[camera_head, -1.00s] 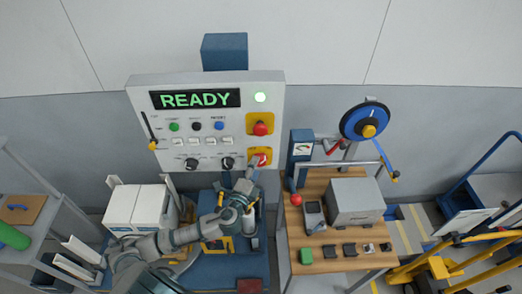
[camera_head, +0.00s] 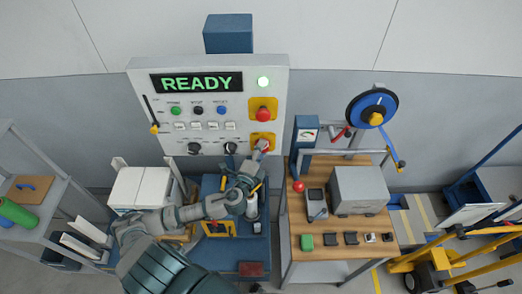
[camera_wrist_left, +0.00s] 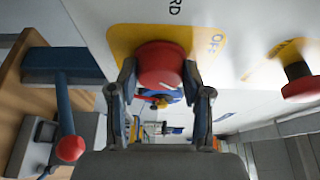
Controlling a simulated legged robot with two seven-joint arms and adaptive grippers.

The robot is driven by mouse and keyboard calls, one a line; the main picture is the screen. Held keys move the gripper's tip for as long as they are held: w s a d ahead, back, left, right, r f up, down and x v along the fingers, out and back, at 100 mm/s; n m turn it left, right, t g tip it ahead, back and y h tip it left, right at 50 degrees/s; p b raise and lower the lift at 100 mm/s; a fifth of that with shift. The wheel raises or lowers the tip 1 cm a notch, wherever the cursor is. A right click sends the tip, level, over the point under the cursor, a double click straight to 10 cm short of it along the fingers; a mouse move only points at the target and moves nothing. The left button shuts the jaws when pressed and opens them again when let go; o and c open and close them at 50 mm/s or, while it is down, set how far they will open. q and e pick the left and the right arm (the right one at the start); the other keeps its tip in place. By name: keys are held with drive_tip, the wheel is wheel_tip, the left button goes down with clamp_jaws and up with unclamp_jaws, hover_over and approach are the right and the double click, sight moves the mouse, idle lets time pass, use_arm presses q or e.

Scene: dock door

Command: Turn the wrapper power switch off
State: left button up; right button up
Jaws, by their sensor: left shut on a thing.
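The wrapper power switch is a red rotary knob (camera_wrist_left: 160,63) on a yellow plate (camera_wrist_left: 205,42) marked OFF. In the head view the knob (camera_head: 263,145) is at the lower right of the grey control panel (camera_head: 140,90), partly covered by my gripper. My left gripper (camera_wrist_left: 160,88) is shut on the knob, one finger on each side; it also shows in the head view (camera_head: 255,160). I cannot tell the knob's exact angle. My right gripper is not in view.
A red emergency button (camera_head: 263,114) sits just above the switch, also on yellow. To the right stand a gauge post (camera_head: 306,130), a lever with a red ball (camera_head: 298,186) and a wooden bench (camera_head: 345,260) with a grey box (camera_head: 360,190). Black knobs (camera_head: 194,148) are to the left.

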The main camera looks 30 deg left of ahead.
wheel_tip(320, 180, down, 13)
drive_tip(key=b, duration=1.3)
use_arm(q)
drive_tip(key=n+y+b, duration=0.2)
drive_tip(key=n+y, duration=0.1)
drive_tip(key=n, duration=0.4)
drive_tip(key=n+t+y+b, duration=0.1)
drive_tip(key=n+y+b, duration=0.2)
drive_tip(key=n, duration=0.5)
drive_tip(key=n+y+b, duration=0.2)
drive_tip(key=n+y, duration=0.1)
drive_tip(key=n, duration=0.4)
drive_tip(key=shift+w+d+f+n+b, duration=0.2)
drive_tip(key=shift+d+f+n+b, duration=0.1)
drive_tip(key=shift+n+b, duration=0.1)
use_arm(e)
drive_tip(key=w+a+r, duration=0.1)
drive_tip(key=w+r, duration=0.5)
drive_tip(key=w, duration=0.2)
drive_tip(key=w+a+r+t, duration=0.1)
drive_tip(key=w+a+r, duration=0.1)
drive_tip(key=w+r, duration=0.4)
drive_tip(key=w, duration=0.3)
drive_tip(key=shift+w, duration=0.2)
use_arm(q)
drive_tip(key=shift+r, duration=0.1)
